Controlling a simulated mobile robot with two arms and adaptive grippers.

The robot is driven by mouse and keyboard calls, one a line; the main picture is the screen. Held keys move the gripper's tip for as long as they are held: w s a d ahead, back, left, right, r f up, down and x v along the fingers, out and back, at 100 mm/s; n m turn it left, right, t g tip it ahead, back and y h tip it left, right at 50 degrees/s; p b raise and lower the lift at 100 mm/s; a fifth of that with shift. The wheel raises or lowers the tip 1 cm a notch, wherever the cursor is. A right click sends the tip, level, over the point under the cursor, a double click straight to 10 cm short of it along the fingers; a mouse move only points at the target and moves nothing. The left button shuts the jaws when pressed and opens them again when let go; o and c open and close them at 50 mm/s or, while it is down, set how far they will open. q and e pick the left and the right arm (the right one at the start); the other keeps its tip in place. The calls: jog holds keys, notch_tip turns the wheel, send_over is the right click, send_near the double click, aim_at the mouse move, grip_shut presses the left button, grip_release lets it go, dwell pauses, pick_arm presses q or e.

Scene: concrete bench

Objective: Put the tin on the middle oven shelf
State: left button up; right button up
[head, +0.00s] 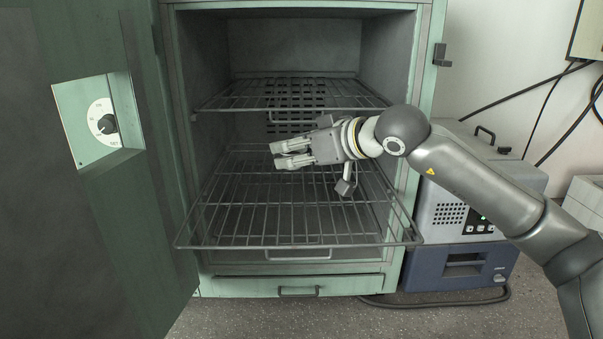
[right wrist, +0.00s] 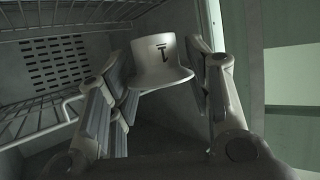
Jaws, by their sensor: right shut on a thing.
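My right gripper (head: 278,155) reaches in from the right and points left, above the pulled-out wire shelf (head: 300,242) and below the upper wire shelf (head: 290,108). In the right wrist view, its fingers (right wrist: 160,85) are shut on the pale tin (right wrist: 160,62), which has a dark mark on its side. The tin is held clear of the wire racks there. In the head view I cannot make out the tin apart from the fingers. Both shelves look empty. I cannot tell whether another shelf lies lower. My left gripper is not in view.
The green oven (head: 172,90) stands open, its door (head: 100,220) swung out at the left with a dial (head: 103,122). A grey and blue unit (head: 455,225) stands right of it. A drawer (head: 330,285) is below. Cables hang on the right wall.

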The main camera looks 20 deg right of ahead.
jog(key=w+f, duration=0.1)
jog(key=w+d+f+p, duration=0.1)
jog(key=f, duration=0.1)
jog(key=w+d+f, duration=0.1)
jog(key=w+f, duration=0.1)
jog(key=shift+w+f, duration=0.1)
jog(key=shift+f, duration=0.05)
jog(key=f, duration=0.1)
jog(key=f+p, duration=0.2)
jog(key=shift+w+d, duration=0.25)
jog(key=shift+w, duration=0.05)
jog(key=shift+f, duration=0.5)
jog(key=shift+f+b, duration=0.6)
jog(key=shift+b, duration=0.15)
jog(key=o, duration=1)
